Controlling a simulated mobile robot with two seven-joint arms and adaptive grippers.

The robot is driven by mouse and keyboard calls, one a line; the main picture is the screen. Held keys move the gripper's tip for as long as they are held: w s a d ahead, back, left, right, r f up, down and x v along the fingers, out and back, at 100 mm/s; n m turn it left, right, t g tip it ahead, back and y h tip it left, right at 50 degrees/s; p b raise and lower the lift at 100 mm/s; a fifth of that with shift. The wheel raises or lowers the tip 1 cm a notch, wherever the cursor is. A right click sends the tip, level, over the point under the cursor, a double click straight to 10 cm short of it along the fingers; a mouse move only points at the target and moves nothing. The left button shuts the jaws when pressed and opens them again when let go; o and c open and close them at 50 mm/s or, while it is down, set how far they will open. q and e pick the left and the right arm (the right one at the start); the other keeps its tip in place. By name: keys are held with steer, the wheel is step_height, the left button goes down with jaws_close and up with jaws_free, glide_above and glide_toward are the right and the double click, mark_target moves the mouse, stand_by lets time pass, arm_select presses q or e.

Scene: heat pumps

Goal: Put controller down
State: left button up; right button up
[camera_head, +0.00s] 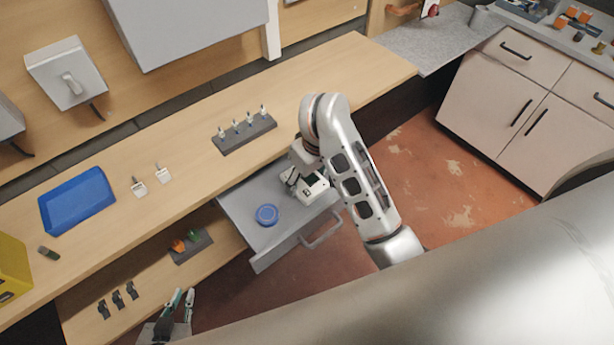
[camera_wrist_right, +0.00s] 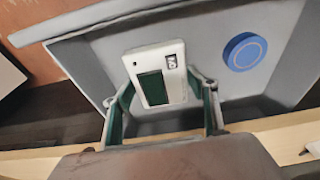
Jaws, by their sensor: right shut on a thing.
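The controller, a white box with a dark green screen (camera_wrist_right: 157,75), is between the fingers of my right gripper (camera_wrist_right: 163,98), which is shut on it. In the head view the controller (camera_head: 313,190) shows partly below my right gripper (camera_head: 304,183), over the pulled-out grey drawer (camera_head: 240,208). I cannot tell whether the controller touches the drawer floor. A round blue object (camera_head: 267,214) lies in the drawer to the left of the controller; it also shows in the wrist view (camera_wrist_right: 245,52). My left gripper (camera_head: 183,296) is open and empty at the lower edge of the head view.
The wooden workbench (camera_head: 340,75) above the drawer holds a blue tray (camera_head: 78,201) and a dark rack with several pieces (camera_head: 244,134). A lower shelf (camera_head: 150,285) has another small rack (camera_head: 190,247) and black clips. The drawer handle (camera_head: 322,232) sticks out over open floor.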

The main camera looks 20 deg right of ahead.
steer(key=shift+f, duration=0.1)
steer(key=o, duration=1.1)
